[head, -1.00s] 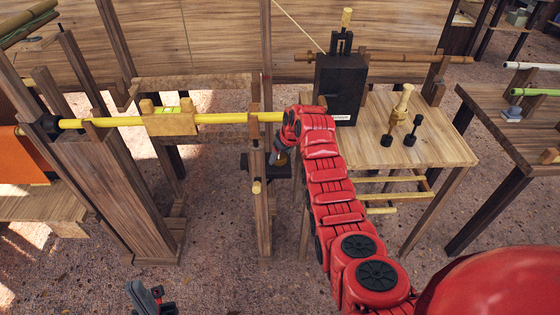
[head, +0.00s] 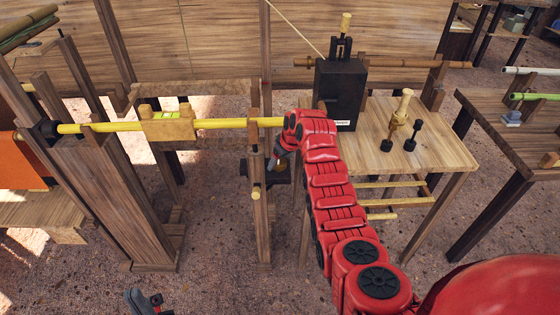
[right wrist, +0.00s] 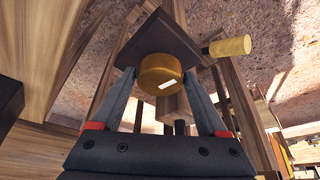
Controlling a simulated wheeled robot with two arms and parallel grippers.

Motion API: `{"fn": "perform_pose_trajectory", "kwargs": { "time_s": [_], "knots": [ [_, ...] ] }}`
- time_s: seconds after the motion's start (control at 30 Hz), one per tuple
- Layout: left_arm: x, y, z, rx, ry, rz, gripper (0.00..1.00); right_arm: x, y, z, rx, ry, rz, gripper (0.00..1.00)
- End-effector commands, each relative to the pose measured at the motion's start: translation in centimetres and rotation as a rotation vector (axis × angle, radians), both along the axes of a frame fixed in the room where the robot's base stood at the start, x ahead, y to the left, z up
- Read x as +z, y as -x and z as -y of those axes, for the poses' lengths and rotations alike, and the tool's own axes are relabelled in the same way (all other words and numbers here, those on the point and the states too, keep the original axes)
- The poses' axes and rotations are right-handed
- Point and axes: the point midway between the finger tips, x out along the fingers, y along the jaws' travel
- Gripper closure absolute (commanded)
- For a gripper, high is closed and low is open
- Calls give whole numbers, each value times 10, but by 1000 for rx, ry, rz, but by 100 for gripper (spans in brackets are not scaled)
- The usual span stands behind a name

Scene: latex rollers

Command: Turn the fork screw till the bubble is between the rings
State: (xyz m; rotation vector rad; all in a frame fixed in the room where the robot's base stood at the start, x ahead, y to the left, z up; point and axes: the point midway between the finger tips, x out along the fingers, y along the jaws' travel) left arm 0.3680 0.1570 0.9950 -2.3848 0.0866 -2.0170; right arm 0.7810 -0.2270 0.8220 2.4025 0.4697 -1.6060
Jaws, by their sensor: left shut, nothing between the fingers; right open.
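The fork screw, a round brass knob (right wrist: 160,74) under a dark square plate (right wrist: 146,46), is in the middle of the right wrist view. My right gripper (right wrist: 158,78) is open, with one finger on each side of the knob; I cannot tell whether they touch it. In the head view my right gripper (head: 277,161) is by the post and largely hides the screw. A wooden level with a green vial (head: 172,116) sits on the yellow rod (head: 235,123); its bubble and rings are too small to make out. My left gripper (head: 146,301) is shut and empty at the bottom edge.
A wooden post (head: 260,215) with a yellow-ended peg (head: 256,192) stands beside my right gripper. The peg end (right wrist: 228,46) also shows in the right wrist view. A table (head: 440,155) with a black box (head: 338,92) stands to the right.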

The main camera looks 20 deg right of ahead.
Motion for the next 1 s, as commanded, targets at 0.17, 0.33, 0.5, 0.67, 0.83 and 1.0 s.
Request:
{"fn": "perform_pose_trajectory", "kwargs": {
  "time_s": [0.17, 0.33, 0.5, 0.67, 0.83, 1.0],
  "knots": [
    [-3, 0, 0, 0, 0, 0, 100, 10, 4, 2, -1, -2, -1, 24],
    [-8, 0, 0, 0, 0, 0, 100, 38, 13, 7, -2, 1, 8, 24],
    [-15, 0, 0, 0, 0, 0, 100, 78, 29, 14, -2, 2, 8, 24],
    [22, 0, 0, 0, 0, 0, 100, 125, 44, 18, 0, 1, -1, 24],
    [53, 0, 0, 0, 0, 0, 100, 144, 52, 21, 0, 2, -2, 24],
    [66, 0, 0, 0, 0, 0, 100, 155, 58, 24, 0, 0, -1, 24]
  ]
}}
